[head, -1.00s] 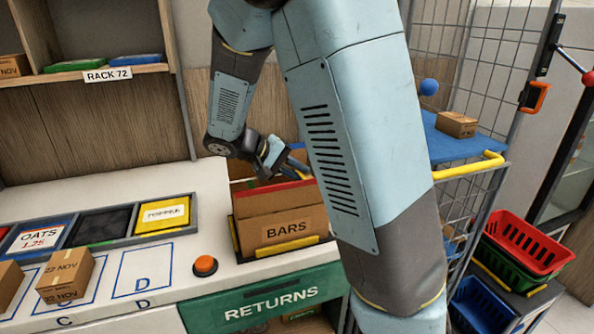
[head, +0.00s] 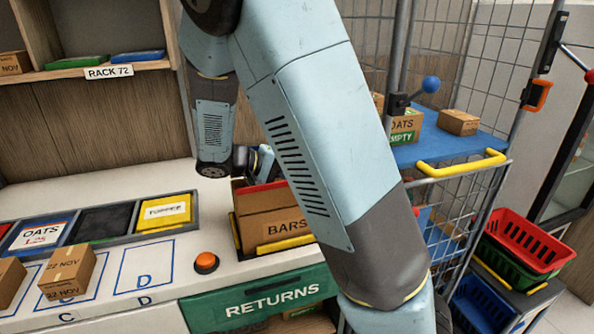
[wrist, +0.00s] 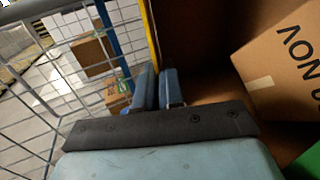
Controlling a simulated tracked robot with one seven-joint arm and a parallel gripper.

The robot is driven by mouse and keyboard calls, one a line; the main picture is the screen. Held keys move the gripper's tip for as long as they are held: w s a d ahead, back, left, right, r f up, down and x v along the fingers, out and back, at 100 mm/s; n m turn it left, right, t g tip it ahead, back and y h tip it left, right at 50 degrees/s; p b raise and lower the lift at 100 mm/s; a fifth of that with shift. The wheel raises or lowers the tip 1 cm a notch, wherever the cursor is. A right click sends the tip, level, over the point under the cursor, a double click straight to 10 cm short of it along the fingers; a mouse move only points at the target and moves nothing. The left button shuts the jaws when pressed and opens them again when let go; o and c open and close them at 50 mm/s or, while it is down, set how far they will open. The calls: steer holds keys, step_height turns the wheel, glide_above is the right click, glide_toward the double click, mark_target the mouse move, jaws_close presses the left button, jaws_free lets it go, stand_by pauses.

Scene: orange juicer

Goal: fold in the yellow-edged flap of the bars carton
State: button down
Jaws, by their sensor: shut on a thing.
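The bars carton (head: 262,208) stands open on the counter, label facing front and its right side hidden behind my arm. A red-edged flap (head: 262,187) shows at its top. The yellow-edged flap (wrist: 150,30) is seen nearly edge-on in the wrist view, with a brown panel right of it. My gripper (wrist: 158,75) has its two blue fingers close together, the flap's yellow edge running down between them. In the head view my gripper (head: 262,160) is behind the carton's top, partly hidden by my arm.
A wire cage (head: 455,215) with a blue shelf (head: 440,145) stands to the right. A carton with a NOV label (wrist: 285,65) is close on the wrist view's right. An orange button (head: 206,262) is left of the bars carton.

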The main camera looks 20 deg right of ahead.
stand_by(0.3)
steer(key=c, duration=1.3)
jaws_free()
steer(key=shift+c, duration=0.2)
steer(key=v, duration=1.3)
steer(key=shift+a, duration=0.4)
